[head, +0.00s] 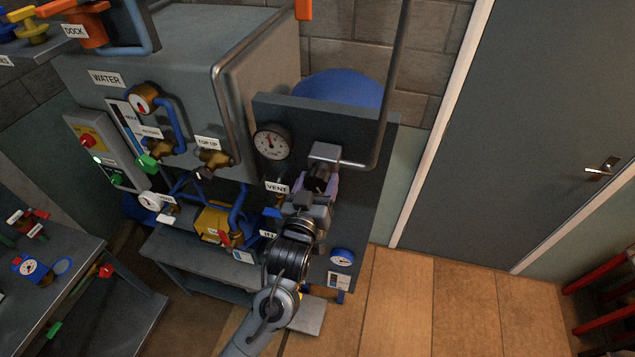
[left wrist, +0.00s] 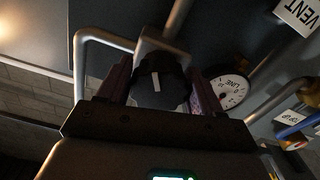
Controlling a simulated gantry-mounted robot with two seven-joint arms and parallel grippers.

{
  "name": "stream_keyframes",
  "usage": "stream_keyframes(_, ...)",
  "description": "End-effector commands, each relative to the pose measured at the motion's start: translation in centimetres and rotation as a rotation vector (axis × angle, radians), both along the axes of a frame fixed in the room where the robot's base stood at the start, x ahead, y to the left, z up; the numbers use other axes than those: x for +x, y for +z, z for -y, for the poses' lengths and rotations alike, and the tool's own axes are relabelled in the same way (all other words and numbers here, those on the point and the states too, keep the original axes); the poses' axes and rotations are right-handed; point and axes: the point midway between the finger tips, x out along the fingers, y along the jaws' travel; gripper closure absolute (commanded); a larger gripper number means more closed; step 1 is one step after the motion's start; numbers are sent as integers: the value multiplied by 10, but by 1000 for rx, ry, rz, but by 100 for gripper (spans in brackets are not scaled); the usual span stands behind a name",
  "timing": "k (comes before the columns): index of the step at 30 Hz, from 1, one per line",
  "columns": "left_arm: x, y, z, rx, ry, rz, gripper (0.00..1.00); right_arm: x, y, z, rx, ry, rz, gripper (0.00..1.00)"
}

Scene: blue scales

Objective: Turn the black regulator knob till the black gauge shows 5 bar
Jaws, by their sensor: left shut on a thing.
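The black regulator knob (left wrist: 160,85) carries a white line and sits between the two fingers of my left gripper (left wrist: 158,92) in the left wrist view. The gripper is shut on it. In the head view my left gripper (head: 318,184) is at the grey regulator block (head: 325,152) on the dark panel, and the knob is mostly hidden between the fingers. The black-rimmed gauge (head: 271,143) with a white face is up and left of the gripper. It also shows in the left wrist view (left wrist: 232,90). Its exact reading is too small to tell. My right gripper is out of view.
A grey pipe (head: 390,90) runs from the regulator up and past the panel. A VENT label (head: 277,187) is left of the gripper. A blue gauge (head: 342,257) is low on the panel. A grey water tank (head: 180,50) is at left; open floor (head: 455,300) at right.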

Motion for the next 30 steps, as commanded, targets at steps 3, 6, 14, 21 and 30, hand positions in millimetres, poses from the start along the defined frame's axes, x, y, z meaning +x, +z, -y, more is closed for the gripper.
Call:
stream_keyframes(3, 0, 2, 0, 13, 0, 2, 65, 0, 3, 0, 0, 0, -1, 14)
stream_keyframes(6, 0, 4, -1, 75, 1, 17, 65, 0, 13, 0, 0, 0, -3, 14)
stream_keyframes(14, 0, 0, -1, 145, 0, 36, 65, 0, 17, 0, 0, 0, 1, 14)
stream_keyframes(21, 0, 0, -1, 144, 0, 36, 18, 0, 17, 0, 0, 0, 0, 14)
stream_keyframes(30, 0, 0, -1, 144, 0, 36, 14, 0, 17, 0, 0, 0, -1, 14)
